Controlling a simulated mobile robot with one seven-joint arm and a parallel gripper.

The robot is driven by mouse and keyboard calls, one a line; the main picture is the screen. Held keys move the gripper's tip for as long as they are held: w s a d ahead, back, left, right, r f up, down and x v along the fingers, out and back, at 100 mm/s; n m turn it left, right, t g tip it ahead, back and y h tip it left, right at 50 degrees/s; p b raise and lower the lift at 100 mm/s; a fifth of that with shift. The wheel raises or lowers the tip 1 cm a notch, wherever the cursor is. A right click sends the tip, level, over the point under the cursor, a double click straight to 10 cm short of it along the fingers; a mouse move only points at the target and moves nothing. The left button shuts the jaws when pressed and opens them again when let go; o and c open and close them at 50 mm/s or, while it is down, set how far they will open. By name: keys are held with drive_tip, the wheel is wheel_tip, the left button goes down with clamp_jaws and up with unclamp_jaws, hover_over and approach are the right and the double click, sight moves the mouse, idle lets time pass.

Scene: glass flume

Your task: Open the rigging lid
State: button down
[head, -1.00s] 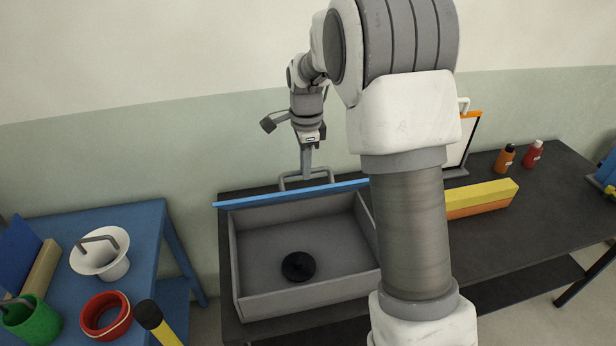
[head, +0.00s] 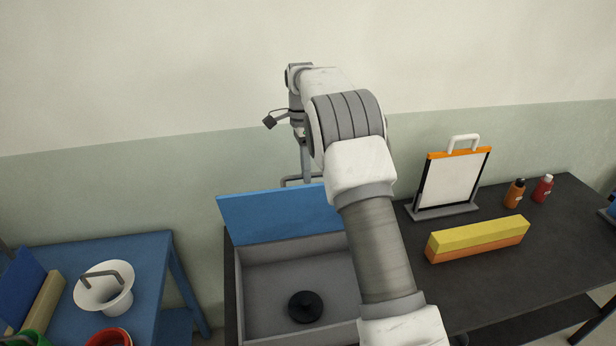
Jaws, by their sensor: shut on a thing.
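The rigging box (head: 240,290) is a grey open box on the dark table. Its blue lid (head: 265,217) stands raised along the back edge, its blue face showing towards me. The lid's grey handle (head: 290,181) shows at its top edge. My gripper (head: 306,180) is at that handle, shut on it; the fingertips are small and partly hidden, and my arm covers the lid's right part. Inside the box lies a black round thing with a knob (head: 305,306).
On the dark table (head: 480,285) to the right are a framed white panel (head: 452,182), a yellow and orange block (head: 478,240) and two bottles, orange (head: 515,193) and red (head: 542,188). A blue table (head: 150,260) at left holds a white flanged piece (head: 104,292).

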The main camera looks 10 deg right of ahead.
drive_tip(key=shift+w+f, duration=0.15)
drive_tip(key=shift+w, duration=0.95)
